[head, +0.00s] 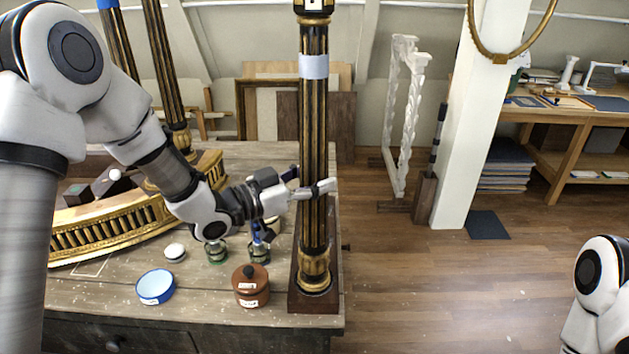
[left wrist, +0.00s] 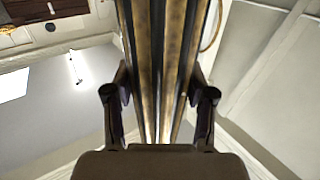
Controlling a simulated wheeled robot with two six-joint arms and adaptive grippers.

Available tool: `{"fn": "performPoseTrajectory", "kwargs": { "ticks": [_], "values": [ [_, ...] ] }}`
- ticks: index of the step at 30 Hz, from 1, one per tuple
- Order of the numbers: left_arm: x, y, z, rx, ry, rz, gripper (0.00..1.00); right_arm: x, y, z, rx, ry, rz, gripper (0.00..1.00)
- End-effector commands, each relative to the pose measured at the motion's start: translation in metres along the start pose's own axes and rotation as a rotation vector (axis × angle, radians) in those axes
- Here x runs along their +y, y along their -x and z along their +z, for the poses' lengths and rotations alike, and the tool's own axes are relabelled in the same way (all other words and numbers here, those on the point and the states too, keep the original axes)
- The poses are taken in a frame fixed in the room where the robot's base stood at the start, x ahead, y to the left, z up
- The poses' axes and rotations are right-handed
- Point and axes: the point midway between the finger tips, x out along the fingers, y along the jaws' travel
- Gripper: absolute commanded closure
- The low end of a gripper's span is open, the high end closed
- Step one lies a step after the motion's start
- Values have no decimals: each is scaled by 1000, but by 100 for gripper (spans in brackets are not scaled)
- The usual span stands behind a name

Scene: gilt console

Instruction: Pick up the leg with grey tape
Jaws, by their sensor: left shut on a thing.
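The leg with grey tape (head: 313,130) is a black, fluted column with gold lines and gold collars. Its grey tape band sits high up, near the top of the head view. It stands upright, its gold foot on a dark wooden base (head: 314,300) at the table's right end. My left gripper (head: 313,190) is shut around the leg at mid height, coming from the left. In the left wrist view the leg (left wrist: 162,60) runs between the two dark fingers. My right arm shows at the lower right edge; its gripper is out of view.
The workbench (head: 215,305) holds a brown lidded pot (head: 251,287), a blue-rimmed dish (head: 156,287), small jars (head: 216,252) and a gilt curved rail (head: 120,225). Another leg (head: 168,75) and a blue-taped one (head: 118,40) stand behind. Open floor lies right of the bench, before a white post (head: 470,130).

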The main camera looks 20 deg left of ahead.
Motion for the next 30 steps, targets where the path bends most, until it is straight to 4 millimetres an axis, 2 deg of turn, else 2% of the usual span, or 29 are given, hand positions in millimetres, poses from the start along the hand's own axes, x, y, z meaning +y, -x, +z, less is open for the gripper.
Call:
{"fn": "performPoseTrajectory", "kwargs": {
  "ticks": [9, 14, 25, 30],
  "values": [
    [-1, 4, -28, 6, -2, -3, 93, 0, -14, 0, 0, 0, 0, 100],
    [4, 28, -30, 9, 2, -3, 93, 0, -22, 0, 0, 0, 0, 100],
    [19, 105, -38, 14, 5, -2, 93, 0, -39, 0, 0, 0, 0, 100],
    [25, 130, -45, 12, 5, -1, 93, 0, -28, 0, 0, 0, 0, 100]
  ]
}}
